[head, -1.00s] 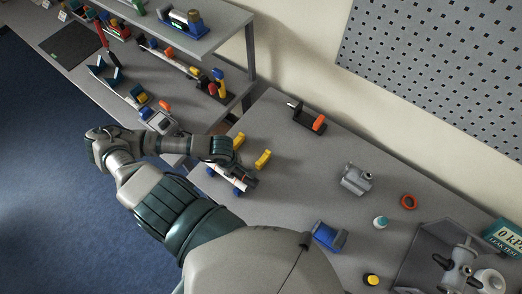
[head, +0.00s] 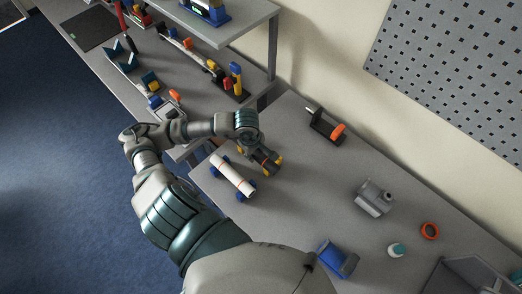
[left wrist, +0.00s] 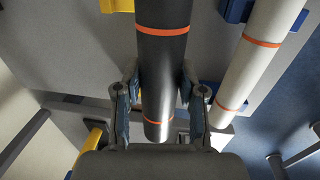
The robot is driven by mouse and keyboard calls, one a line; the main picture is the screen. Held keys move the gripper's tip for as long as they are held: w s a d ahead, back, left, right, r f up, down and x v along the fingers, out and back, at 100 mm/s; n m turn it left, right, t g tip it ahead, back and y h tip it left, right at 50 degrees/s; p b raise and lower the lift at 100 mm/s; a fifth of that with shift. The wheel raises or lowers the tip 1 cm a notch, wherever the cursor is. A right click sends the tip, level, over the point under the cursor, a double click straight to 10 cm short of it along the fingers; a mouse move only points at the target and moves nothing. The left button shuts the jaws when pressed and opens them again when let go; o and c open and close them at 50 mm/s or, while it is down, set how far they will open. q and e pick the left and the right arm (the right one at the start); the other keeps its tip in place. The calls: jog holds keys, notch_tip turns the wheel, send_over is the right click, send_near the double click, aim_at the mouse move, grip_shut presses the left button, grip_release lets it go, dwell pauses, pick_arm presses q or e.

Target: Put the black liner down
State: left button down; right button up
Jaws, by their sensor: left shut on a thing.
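The black liner (left wrist: 163,50), with orange bands, lies between the fingers of my left gripper (left wrist: 158,92) in the left wrist view. The gripper is shut on it. In the head view the left gripper (head: 257,152) is over the yellow supports (head: 278,163), at the table's left end. The arm hides much of the liner there, and I cannot tell whether it touches the supports. A white liner (head: 232,176) with orange bands lies beside it on blue supports (head: 246,192). My right gripper is out of view.
A black stand with an orange part (head: 325,126) is behind, to the right. A grey metal fitting (head: 374,198), an orange ring (head: 430,231), a small bottle (head: 397,250) and a blue block (head: 338,259) stand farther right. A cluttered shelf bench (head: 190,60) is at the upper left.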

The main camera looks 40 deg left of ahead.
pick_arm(q)
jog(key=w+f, duration=0.1)
jog(key=w+a+f+p, duration=0.1)
jog(key=w+f, duration=0.2)
jog(key=shift+a, duration=0.25)
jog(key=shift+d, duration=0.25)
jog(key=shift+a+f, duration=0.1)
jog(key=shift+f, duration=0.2)
jog(key=c, duration=1.1)
grip_release()
jog(key=shift+a+f+b, duration=0.1)
jog(key=shift+b, duration=0.25)
jog(key=o, duration=0.4)
jog(key=shift+a, duration=0.1)
jog(key=shift+r+p, duration=0.4)
jog(key=shift+p, duration=0.05)
jog(key=r, duration=0.4)
jog(key=s+r, duration=0.1)
jog(key=r, duration=0.3)
jog(key=r+b, duration=0.1)
jog(key=r, duration=0.3)
jog(key=shift+s, duration=0.3)
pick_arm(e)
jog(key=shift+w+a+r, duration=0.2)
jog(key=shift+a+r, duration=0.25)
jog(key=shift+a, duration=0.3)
pick_arm(q)
jog(key=shift+f, duration=0.1)
